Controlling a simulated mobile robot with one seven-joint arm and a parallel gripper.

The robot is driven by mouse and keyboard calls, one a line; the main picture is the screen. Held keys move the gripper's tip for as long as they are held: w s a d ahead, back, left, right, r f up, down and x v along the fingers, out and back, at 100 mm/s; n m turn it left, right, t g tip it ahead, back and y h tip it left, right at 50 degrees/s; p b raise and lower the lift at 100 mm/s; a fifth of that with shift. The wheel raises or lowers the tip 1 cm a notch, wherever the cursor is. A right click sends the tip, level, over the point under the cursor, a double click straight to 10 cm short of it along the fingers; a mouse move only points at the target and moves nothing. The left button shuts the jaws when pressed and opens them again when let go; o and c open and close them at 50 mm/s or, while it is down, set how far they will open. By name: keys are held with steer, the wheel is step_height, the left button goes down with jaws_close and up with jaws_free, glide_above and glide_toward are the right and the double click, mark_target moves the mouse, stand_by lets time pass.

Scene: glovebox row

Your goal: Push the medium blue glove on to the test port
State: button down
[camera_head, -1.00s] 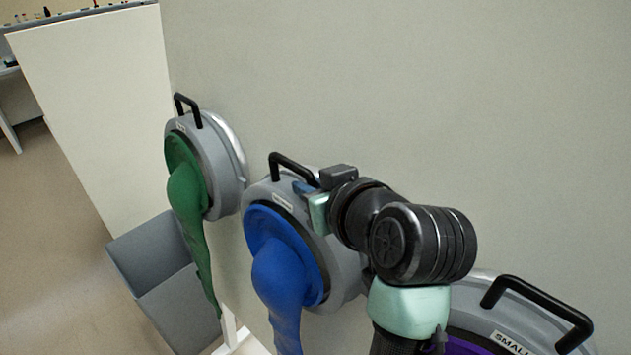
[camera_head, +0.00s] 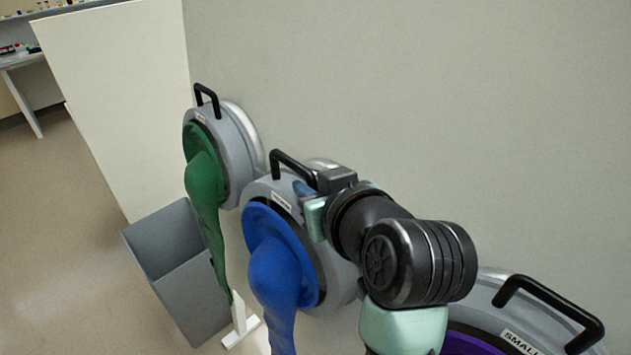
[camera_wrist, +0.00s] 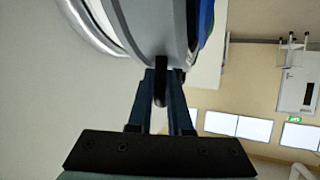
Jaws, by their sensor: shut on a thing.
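The blue glove (camera_head: 270,267) hangs from a grey round port ring (camera_head: 333,280) with a black handle (camera_head: 293,166) on top. My gripper (camera_head: 303,188) is shut on this handle; its blue fingers (camera_wrist: 161,100) close on the dark handle bar (camera_wrist: 160,83) in the wrist view. The ring and glove stand close to the pale wall; my arm hides part of the ring's right side. In the wrist view the ring (camera_wrist: 152,28) is above the fingers, with a strip of the blue glove (camera_wrist: 204,20) at its right. Whether the ring touches the wall is hidden.
A green glove (camera_head: 204,182) hangs on another ring (camera_head: 242,160) at the left. A purple glove (camera_head: 466,343) on a ring with a label reading "SMALL" (camera_head: 519,341) is at the lower right, close to my arm. A grey bin (camera_head: 180,275) stands on the floor, left.

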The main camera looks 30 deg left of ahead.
steer(key=shift+s+a+r, duration=0.1)
steer(key=shift+s, duration=0.15)
steer(key=shift+s+a, duration=0.15)
steer(key=shift+s, duration=0.3)
steer(key=shift+s+a+r, duration=0.1)
steer(key=shift+s, duration=0.35)
steer(key=shift+s+a, duration=0.1)
steer(key=s+a+r+p, duration=0.1)
steer(key=s+a+p, duration=0.1)
steer(key=s, duration=0.5)
steer(key=shift+s+a, duration=0.2)
steer(key=shift+a, duration=0.15)
stand_by(0.6)
